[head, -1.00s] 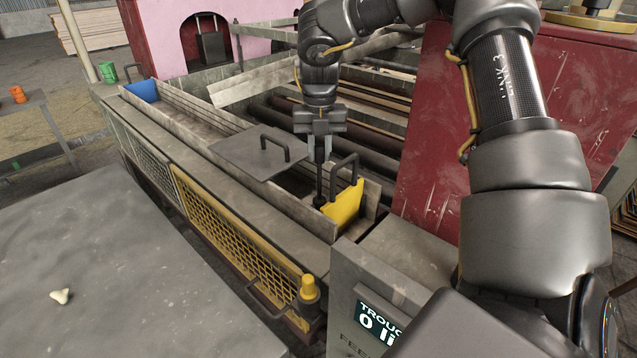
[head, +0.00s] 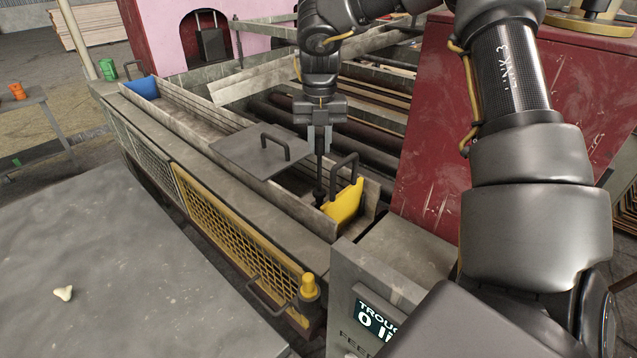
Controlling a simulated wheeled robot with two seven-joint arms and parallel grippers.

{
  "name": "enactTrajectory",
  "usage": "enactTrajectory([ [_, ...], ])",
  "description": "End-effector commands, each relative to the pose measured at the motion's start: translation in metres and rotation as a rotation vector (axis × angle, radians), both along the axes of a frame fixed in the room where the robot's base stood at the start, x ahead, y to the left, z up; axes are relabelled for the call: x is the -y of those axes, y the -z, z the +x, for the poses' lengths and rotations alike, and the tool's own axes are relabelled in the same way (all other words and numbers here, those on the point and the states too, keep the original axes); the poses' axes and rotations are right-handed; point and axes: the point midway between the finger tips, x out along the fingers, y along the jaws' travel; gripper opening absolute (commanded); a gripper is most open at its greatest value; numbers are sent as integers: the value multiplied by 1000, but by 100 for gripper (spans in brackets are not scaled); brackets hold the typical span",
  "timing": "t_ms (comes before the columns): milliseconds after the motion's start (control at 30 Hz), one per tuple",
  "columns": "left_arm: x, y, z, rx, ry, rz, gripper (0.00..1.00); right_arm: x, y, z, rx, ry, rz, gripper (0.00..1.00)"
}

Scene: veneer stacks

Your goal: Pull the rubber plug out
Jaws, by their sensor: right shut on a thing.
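The rubber plug (head: 319,192) is dark, with a thin upright black stem. It is at the near end of the long trough (head: 180,113), beside the yellow end plate (head: 345,205). My right gripper (head: 319,146) points straight down over the trough and is shut on the top of the stem. The plug's lower end is in the shade of the trough, so I cannot tell whether it is clear of the floor. My left gripper is not in view.
A grey lid with a handle (head: 250,152) lies across the trough, just left of the stem. A black handle (head: 344,170) stands close on the right. A display box (head: 375,318) reads 0 at the front. A grey table (head: 130,270) is at lower left.

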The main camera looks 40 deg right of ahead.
Motion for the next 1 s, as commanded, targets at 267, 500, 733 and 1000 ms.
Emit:
enactTrajectory([
  [267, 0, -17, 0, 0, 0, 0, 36, 0, -25, 0, 1, 0, 0, 0],
  [500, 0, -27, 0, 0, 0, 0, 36, 0, -39, 0, 1, 0, 0, 0],
  [733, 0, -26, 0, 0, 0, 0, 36, 0, -38, 0, 0, 0, 0, 0],
  [1000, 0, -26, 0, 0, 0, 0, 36, 0, -55, 1, 3, 0, 0, 0],
])
